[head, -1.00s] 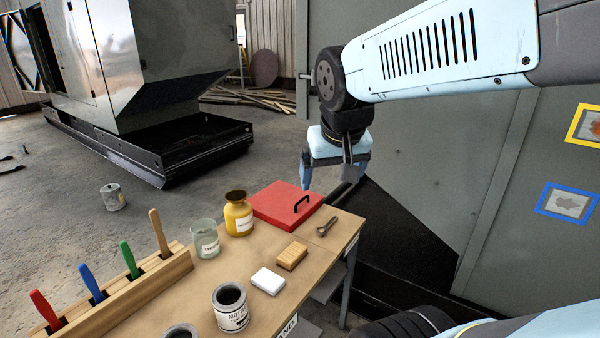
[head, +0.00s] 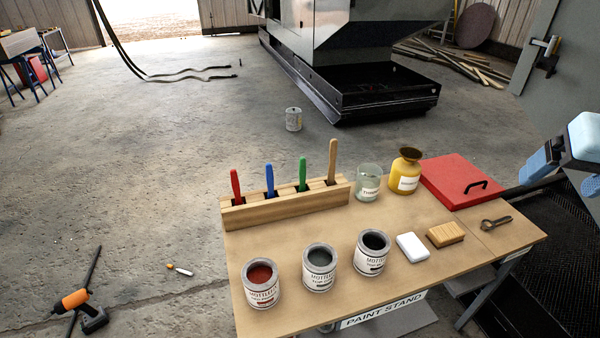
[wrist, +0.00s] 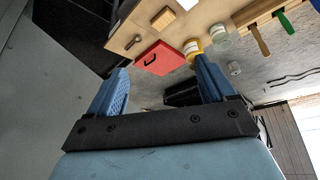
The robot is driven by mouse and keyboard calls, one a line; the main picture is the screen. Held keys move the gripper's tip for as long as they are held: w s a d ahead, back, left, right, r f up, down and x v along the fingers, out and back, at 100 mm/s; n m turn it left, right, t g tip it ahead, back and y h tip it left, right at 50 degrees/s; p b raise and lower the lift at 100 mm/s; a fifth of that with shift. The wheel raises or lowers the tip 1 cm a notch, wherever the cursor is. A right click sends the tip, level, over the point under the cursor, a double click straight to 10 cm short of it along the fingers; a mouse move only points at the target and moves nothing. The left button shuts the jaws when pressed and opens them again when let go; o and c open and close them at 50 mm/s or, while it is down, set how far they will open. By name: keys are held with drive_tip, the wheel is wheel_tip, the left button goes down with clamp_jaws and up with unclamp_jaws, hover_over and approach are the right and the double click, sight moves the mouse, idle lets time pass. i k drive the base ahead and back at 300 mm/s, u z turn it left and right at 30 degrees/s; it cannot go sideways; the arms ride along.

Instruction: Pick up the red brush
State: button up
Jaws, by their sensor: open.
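The red brush (head: 236,185) stands upright in the leftmost slot of the wooden holder (head: 285,206) at the back left of the paint stand; only its red handle shows. Blue (head: 270,179), green (head: 303,173) and plain wood (head: 332,160) handles stand in the slots to its right. My gripper (wrist: 162,88) is open and empty, its two blue fingers wide apart in the wrist view. In the head view, part of it shows at the right edge, beyond the right end of the stand and far from the red brush. The red brush is not visible in the wrist view.
Open tins of red (head: 262,283), grey (head: 319,267) and dark paint (head: 371,252) line the stand's front. A glass jar (head: 368,183), yellow bottle (head: 405,172), red box (head: 462,182), white block (head: 412,246), wooden block (head: 445,235) and metal tool (head: 496,223) lie rightward.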

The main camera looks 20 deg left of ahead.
sight(234, 181)
drive_tip(key=z, duration=1.5)
drive_tip(key=i, duration=0.1)
drive_tip(key=u, duration=3.05)
drive_tip(key=k, duration=0.9)
drive_tip(key=u, duration=0.2)
drive_tip(key=i, duration=0.9)
drive_tip(key=z, duration=0.1)
